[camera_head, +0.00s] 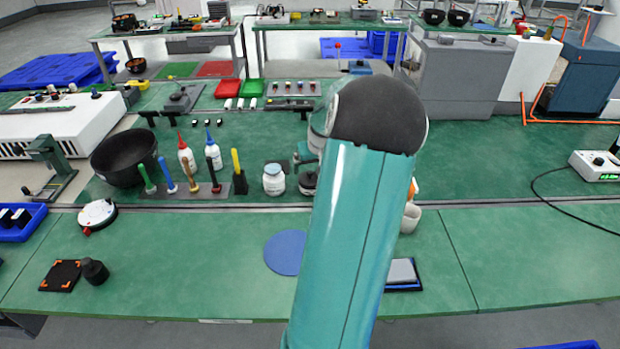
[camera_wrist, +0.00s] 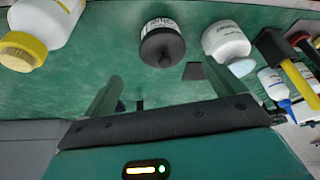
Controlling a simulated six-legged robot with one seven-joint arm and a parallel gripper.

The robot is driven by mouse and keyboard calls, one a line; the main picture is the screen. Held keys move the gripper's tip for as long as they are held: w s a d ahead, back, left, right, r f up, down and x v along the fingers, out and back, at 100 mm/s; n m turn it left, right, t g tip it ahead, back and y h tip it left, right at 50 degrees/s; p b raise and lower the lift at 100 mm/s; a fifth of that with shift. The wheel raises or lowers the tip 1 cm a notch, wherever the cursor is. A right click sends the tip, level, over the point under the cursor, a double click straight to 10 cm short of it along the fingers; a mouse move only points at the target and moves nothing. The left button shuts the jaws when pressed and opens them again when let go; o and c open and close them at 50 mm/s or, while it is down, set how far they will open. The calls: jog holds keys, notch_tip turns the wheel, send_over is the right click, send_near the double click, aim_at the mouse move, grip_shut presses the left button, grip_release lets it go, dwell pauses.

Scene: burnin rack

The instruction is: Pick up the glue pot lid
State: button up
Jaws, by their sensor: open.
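In the wrist view, my gripper (camera_wrist: 166,88) is open and empty, with its fingers apart. The lid is on the pot and apart from the fingers. A white jar (camera_wrist: 226,40) with a pale blue lid (camera_wrist: 241,66) stands to its right; it also shows in the head view (camera_head: 274,181). The labels are too small to read, so I cannot tell for certain which is the glue pot. My arm hides my gripper in the head view.
A yellow-capped white bottle (camera_wrist: 38,30) is left in the wrist view. A yellow-handled tool (camera_wrist: 298,82) and a blue-tipped bottle (camera_wrist: 275,85) are right. In the head view, a black bowl (camera_head: 124,157) stands left; the front bench (camera_head: 180,260) has free room.

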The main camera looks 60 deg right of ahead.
aim_at(311, 173)
jog(key=x, duration=0.6)
jog(key=shift+w+a, duration=0.1)
jog(key=shift+w, duration=0.2)
jog(key=c, duration=1)
